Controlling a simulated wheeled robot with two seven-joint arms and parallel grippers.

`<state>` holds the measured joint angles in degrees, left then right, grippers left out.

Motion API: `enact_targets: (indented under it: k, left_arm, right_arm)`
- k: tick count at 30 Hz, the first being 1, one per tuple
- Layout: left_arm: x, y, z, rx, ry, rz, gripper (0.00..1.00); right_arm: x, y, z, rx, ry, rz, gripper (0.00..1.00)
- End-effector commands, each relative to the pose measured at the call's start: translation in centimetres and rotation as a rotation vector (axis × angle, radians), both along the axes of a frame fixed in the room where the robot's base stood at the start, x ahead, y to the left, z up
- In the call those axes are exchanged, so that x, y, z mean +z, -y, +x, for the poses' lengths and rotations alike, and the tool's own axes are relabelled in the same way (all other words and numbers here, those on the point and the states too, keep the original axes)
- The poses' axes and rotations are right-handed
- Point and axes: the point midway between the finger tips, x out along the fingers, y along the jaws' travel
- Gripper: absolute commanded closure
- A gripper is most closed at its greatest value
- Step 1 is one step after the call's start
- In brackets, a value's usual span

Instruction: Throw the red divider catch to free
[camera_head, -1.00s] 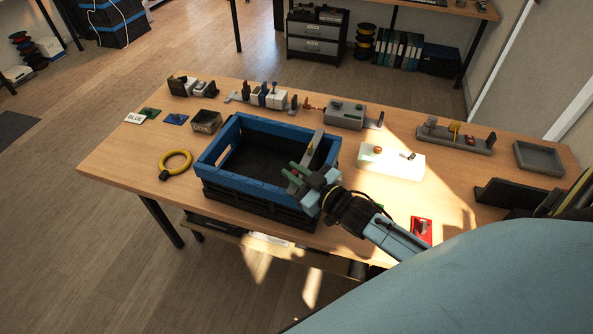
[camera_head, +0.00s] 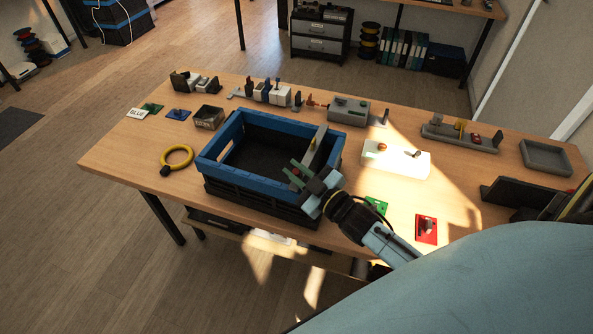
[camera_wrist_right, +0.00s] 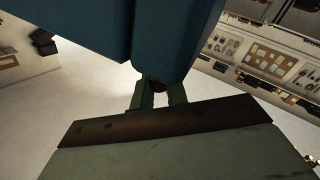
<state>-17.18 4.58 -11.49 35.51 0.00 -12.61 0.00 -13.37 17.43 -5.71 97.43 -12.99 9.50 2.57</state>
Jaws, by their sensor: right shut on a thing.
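The blue and black crate (camera_head: 236,181) stands on the bench, with a grey divider (camera_head: 320,138) along its right side. An amber knob (camera_head: 312,147) sits on the divider. The red divider catch (camera_head: 295,171) is a small reddish patch at the near end, mostly hidden by my right gripper (camera_head: 299,174). That gripper is shut on the catch. In the wrist view, a dark reddish piece (camera_wrist_right: 157,86) shows between the green fingers, just below the blue crate wall (camera_wrist_right: 165,40). The catch's position is too small to tell. My left gripper is not in view.
Right of the crate lie a white block (camera_head: 396,159), a green plate (camera_head: 376,204) and a red plate (camera_head: 427,229). A yellow ring (camera_head: 178,157) lies left of the crate. Several fixtures line the back edge. A grey tray (camera_head: 545,157) is at far right.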

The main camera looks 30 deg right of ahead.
Motion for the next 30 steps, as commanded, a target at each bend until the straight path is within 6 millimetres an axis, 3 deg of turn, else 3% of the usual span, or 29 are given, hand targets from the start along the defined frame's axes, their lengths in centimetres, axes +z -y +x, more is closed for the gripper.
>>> enact_targets:
  k: [1,5,17,30]
  left_arm:
    - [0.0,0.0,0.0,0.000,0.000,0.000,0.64]
    - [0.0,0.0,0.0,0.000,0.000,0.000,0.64]
    - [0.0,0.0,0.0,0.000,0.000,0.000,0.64]
    - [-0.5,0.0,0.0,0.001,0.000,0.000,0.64]
  right_arm:
    - [0.1,-0.1,0.0,0.003,0.003,0.003,0.82]
    - [0.1,-0.1,0.0,0.002,0.002,0.002,0.66]
    - [0.0,0.1,-0.7,0.001,-0.001,0.001,0.66]
    - [-0.2,1.9,-9.0,0.001,-0.004,0.001,0.66]
